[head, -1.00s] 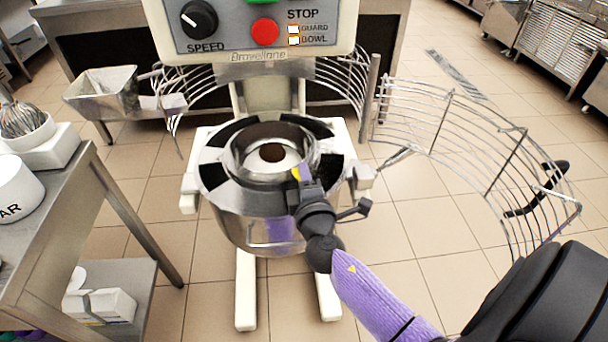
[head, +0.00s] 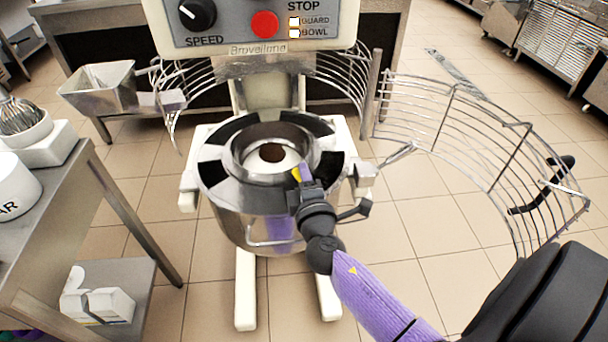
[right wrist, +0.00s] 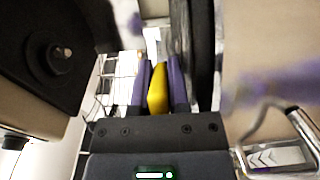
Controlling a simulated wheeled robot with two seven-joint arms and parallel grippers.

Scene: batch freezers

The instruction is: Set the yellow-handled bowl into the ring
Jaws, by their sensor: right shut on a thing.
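The steel bowl (head: 240,153) shows its open mouth inside the black-and-silver ring (head: 212,173) on the mixer. Its rounded steel side (head: 238,228) shows below the ring. I cannot tell whether the bowl rests on the ring or hangs clear of it. My right gripper (head: 303,178) is at the bowl's near right edge, shut on the yellow handle (head: 296,173). In the right wrist view the yellow handle (right wrist: 158,90) sits between the two purple fingers of my right gripper (right wrist: 159,85). My left gripper is not in view.
The mixer's control head (head: 255,20) overhangs the back of the ring. A wire guard (head: 470,130) stands swung open at the right. A steel table (head: 60,190) stands at the left.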

